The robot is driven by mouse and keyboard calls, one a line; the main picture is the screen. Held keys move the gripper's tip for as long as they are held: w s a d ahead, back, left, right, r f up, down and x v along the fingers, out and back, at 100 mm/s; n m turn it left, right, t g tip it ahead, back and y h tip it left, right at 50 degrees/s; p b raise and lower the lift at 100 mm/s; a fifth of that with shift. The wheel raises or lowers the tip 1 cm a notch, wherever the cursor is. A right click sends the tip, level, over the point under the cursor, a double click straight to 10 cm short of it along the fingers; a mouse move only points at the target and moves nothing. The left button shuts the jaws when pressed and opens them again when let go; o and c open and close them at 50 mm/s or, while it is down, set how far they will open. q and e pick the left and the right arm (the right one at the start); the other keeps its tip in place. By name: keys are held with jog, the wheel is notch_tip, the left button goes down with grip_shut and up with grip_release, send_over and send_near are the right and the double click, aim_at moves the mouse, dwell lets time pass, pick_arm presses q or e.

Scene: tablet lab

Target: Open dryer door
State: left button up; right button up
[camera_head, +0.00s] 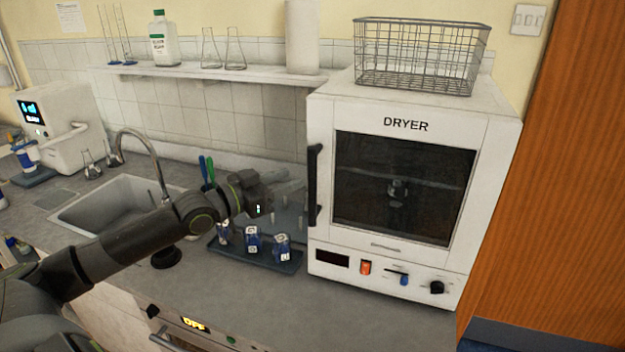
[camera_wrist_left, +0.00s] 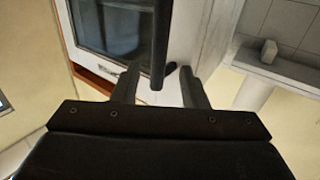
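The dryer (camera_head: 405,125) is a white box on the counter with a dark window in its door (camera_head: 400,190). The door is shut. Its black vertical handle (camera_head: 314,185) is on the door's left side. My left gripper (camera_head: 290,195) reaches in from the left, with its fingers close to the handle. In the left wrist view, the fingers of my left gripper (camera_wrist_left: 158,88) are apart, and the black handle (camera_wrist_left: 161,40) shows in the gap between them. I cannot tell whether they touch it. My right gripper is not in view.
A dark tray (camera_head: 270,260) with several small blue-and-white containers sits below my left gripper, left of the dryer. A wire basket (camera_head: 420,60) stands on the dryer. A sink (camera_head: 115,210) is to the left. The counter in front of the tray is clear.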

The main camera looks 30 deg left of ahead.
pick_arm(q)
jog(key=b+x, duration=0.4)
jog(key=x, duration=0.3)
jog(key=shift+w+d, duration=0.15)
jog(key=shift+w, duration=0.05)
grip_shut()
dwell(0.4)
